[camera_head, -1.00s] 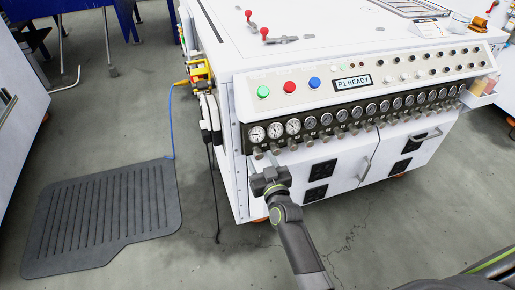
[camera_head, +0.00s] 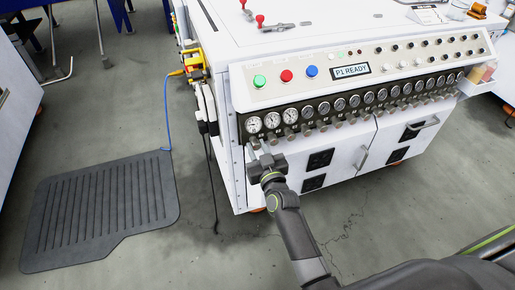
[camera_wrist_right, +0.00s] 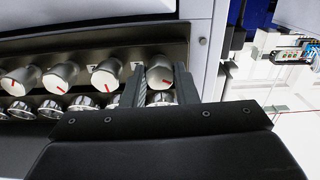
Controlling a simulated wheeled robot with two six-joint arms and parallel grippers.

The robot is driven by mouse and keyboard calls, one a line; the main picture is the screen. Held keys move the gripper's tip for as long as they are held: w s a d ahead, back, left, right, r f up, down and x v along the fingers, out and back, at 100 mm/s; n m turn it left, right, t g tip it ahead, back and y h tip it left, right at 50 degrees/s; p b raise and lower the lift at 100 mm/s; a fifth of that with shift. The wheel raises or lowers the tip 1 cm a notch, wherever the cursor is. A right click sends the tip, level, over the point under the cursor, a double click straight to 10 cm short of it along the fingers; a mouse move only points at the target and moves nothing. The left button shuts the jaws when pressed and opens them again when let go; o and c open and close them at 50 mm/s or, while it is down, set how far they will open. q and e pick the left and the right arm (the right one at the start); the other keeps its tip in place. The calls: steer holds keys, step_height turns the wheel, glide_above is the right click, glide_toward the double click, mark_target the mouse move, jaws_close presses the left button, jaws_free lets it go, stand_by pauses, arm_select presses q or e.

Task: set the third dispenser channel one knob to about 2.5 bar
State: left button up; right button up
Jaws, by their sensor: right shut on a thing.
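A white machine has a front row of pressure gauges, with a row of grey knobs below it. The leftmost gauge (camera_head: 254,124) is above the end knob, where my right gripper (camera_head: 260,146) reaches in from below. In the right wrist view, the end knob (camera_wrist_right: 160,73), silver with a red pointer mark, sits between the two dark fingers of my right gripper (camera_wrist_right: 160,82). The gripper is shut on this knob. The neighbouring knobs (camera_wrist_right: 107,74) are free, each with a red mark. The gauge needles are too small to read. My left gripper is not in view.
Green, red and blue buttons (camera_head: 286,76) and a display reading "P1 READY" (camera_head: 351,71) are above the gauges. Cabinet doors with a handle (camera_head: 363,157) are below. A dark ribbed mat (camera_head: 100,210) and a blue cable (camera_head: 167,120) lie left on open floor.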

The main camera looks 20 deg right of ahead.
steer(key=shift+m, duration=0.9)
steer(key=m, duration=0.4)
steer(key=shift+m, duration=0.3)
steer(key=m, duration=0.3)
steer(key=shift+m, duration=0.3)
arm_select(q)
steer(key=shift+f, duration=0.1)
arm_select(e)
steer(key=shift+m, duration=0.6)
steer(key=o, duration=1)
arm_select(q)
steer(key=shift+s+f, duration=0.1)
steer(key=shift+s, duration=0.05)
